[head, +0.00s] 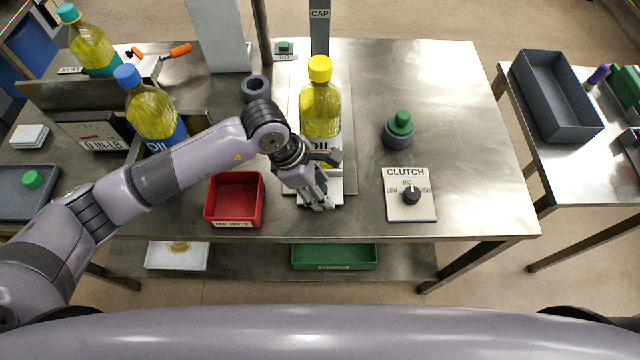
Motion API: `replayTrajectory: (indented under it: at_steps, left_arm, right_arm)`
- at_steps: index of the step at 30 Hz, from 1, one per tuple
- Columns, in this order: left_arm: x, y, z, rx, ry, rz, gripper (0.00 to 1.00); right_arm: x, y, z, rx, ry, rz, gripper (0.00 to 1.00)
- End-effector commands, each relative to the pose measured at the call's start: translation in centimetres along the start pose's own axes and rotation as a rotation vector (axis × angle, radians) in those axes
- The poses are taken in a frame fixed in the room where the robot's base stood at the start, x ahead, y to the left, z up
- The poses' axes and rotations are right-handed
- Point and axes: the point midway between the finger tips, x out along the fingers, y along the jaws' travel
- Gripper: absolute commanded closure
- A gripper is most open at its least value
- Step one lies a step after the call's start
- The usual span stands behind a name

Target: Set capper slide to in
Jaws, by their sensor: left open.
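The capper is the station with a dark post marked CAP (320,14) at the back of the steel table. In front of it is a flat plate (348,180) running toward the table's front edge. An oil bottle with a yellow cap (320,103) stands upright on or over this plate. My left gripper (324,187) is open and low in front of the bottle, above the plate's front end. It hides the slide's front part and any handle, so I cannot tell whether it touches them. My right gripper is out of view.
A red REJECT bin (234,198) sits left of my gripper. A CLUTCH panel with a black knob (411,196) and a green-topped grey holder (398,130) are at right. A blue-capped oil bottle (152,106) stands behind my left arm.

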Motion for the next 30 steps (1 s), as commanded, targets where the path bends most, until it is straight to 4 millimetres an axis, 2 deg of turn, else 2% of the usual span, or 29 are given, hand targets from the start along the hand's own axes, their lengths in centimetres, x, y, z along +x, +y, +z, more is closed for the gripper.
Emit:
replayTrajectory:
  at_steps: [5,24,30]
  left_arm:
    - [0.00,-0.01,0.00,0.000,0.000,0.000,0.56]
    - [-0.07,0.05,-0.01,-0.001,0.000,0.001,0.99]
    - [-0.09,0.07,-0.01,0.000,0.000,0.002,1.00]
  right_arm:
    - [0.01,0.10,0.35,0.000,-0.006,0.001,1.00]
    - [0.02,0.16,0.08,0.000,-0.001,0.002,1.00]
    - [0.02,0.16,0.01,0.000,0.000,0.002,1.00]
